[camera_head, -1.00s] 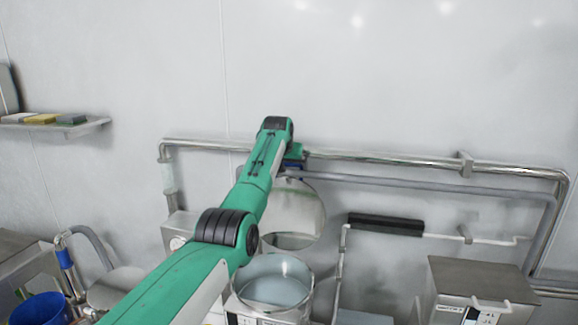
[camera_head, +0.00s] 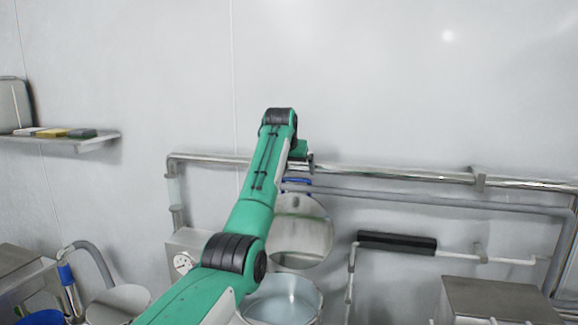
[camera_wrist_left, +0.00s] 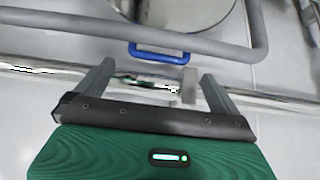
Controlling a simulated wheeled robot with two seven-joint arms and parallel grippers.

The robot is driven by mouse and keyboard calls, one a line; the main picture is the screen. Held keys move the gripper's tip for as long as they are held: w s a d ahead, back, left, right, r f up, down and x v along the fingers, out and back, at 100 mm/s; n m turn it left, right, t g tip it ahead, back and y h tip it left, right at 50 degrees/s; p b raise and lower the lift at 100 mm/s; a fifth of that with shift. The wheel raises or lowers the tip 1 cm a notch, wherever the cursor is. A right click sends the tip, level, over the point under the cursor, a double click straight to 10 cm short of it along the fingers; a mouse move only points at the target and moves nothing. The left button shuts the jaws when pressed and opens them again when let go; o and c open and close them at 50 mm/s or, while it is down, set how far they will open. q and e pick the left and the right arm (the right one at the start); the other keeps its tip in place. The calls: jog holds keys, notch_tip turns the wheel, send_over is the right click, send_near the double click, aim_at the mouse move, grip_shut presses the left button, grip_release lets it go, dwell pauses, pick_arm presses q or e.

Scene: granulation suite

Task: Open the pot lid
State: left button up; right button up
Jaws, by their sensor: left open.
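The pot (camera_head: 284,304) stands open at the bottom centre of the head view, its pale inside showing. Its round metal lid (camera_head: 305,232) is swung up, standing steeply behind the pot near the wall pipes. The lid's blue handle (camera_head: 297,186) is at its upper edge; it also shows in the left wrist view (camera_wrist_left: 160,57). My left gripper (camera_wrist_left: 157,72) is open and empty, with the handle just beyond and between its fingertips. In the head view my left gripper (camera_head: 303,162) is above the handle, partly hidden by my arm. My right gripper is not in view.
Metal pipes (camera_head: 405,176) run along the wall behind the lid. A black-sleeved pipe (camera_head: 396,243) and a steel box (camera_head: 500,300) are at right. A wall shelf (camera_head: 70,140) holds small blocks at left. A blue container (camera_head: 42,317) is at lower left.

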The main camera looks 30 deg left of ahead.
pick_arm(q)
jog(key=a+b+v, duration=0.1)
jog(key=b+v, duration=0.1)
jog(key=v, duration=0.4)
jog(key=shift+d, duration=0.5)
